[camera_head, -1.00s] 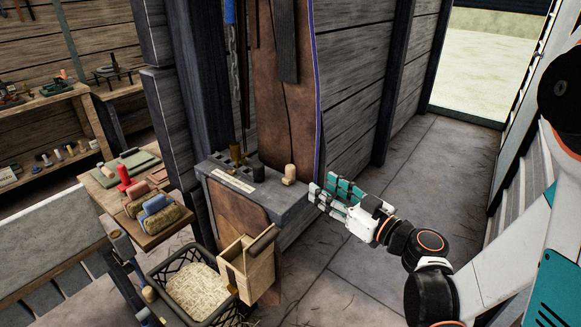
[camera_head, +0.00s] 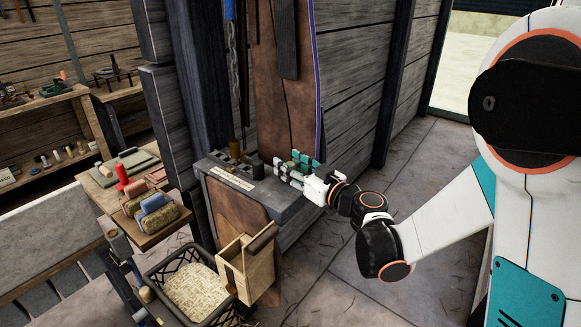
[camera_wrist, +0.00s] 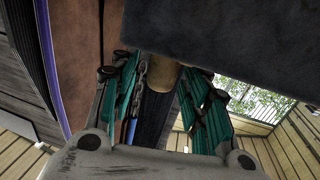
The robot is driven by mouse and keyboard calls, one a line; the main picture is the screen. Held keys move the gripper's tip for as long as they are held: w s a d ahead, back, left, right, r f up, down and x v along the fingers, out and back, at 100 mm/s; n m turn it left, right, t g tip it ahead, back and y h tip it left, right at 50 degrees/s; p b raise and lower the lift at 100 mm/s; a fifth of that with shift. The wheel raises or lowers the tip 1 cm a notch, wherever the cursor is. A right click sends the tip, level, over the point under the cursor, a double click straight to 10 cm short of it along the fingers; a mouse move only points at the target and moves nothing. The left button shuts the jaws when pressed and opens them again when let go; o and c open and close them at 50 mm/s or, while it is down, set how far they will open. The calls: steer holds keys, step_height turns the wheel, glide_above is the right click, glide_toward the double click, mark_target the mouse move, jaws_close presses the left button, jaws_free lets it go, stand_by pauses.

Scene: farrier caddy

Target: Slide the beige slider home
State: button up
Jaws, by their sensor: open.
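In the head view my gripper (camera_head: 287,172) is open over the right end of the dark bench top (camera_head: 285,208) and hides the slider.
A dark knob (camera_head: 258,171) and a pale label strip (camera_head: 231,178) are on the bench top left of my gripper. A leather apron (camera_head: 283,110) hangs behind. A wooden box (camera_head: 232,262) is at the front, beside a black crate (camera_head: 180,312). The floor at right is clear.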

steer(key=shift+w+a, duration=0.15)
jaws_close()
steer(key=shift+s+a+x, duration=0.1)
steer(key=shift+a+x, duration=0.05)
steer(key=shift+x, duration=0.7)
steer(key=shift+s+a+x, duration=0.1)
steer(key=shift+x, duration=0.8)
jaws_free()
